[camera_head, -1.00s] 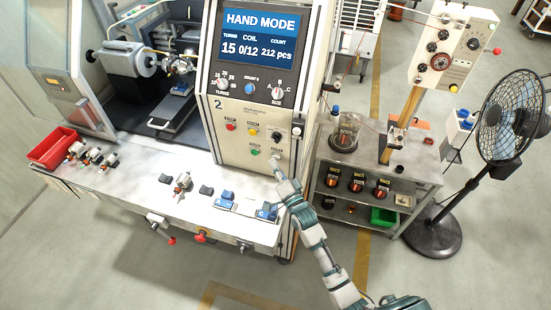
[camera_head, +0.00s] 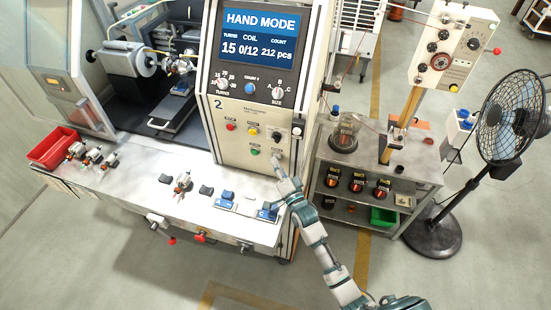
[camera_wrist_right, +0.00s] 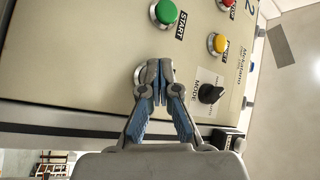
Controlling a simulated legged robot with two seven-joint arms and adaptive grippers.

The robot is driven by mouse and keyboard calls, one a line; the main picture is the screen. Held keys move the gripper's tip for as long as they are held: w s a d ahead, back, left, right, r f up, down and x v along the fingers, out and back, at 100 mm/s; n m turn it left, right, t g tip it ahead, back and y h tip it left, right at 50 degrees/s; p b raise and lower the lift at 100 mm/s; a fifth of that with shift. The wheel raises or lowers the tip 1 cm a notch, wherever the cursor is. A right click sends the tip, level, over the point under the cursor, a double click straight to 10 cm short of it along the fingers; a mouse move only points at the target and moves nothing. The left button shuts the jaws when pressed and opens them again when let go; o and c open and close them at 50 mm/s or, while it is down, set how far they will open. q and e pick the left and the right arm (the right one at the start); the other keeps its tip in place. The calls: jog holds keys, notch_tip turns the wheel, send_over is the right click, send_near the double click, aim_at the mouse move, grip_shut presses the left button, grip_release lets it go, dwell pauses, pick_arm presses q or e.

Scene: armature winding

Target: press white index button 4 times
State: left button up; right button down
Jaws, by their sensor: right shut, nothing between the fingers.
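The white index button (camera_wrist_right: 138,77) is on the control panel below the mode knob. In the wrist view only its left edge shows; my fingertips hide the rest. My right gripper (camera_head: 275,159) is shut and empty, with its tips in front of the button. It also shows in the wrist view (camera_wrist_right: 157,84), its two fingertips together over the button. I cannot tell whether they touch it. The screen (camera_head: 259,37) reads HAND MODE, turns 15, coil 0/12, count 212 pcs. My left gripper is not in view.
The green start button (camera_wrist_right: 166,12), the yellow button (camera_wrist_right: 217,42) and the black mode knob (camera_wrist_right: 210,93) are close by on the panel. The machine's white table (camera_head: 140,175) runs below. A side cart (camera_head: 400,165) and a fan (camera_head: 508,115) stand to the right.

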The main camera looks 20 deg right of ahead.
jog(key=shift+s+a+p, duration=0.45)
jog(key=shift+s+p, duration=0.05)
jog(key=shift+s, duration=0.2)
dwell(0.4)
jog(key=shift+w+d, duration=0.2)
jog(key=shift+w, duration=0.15)
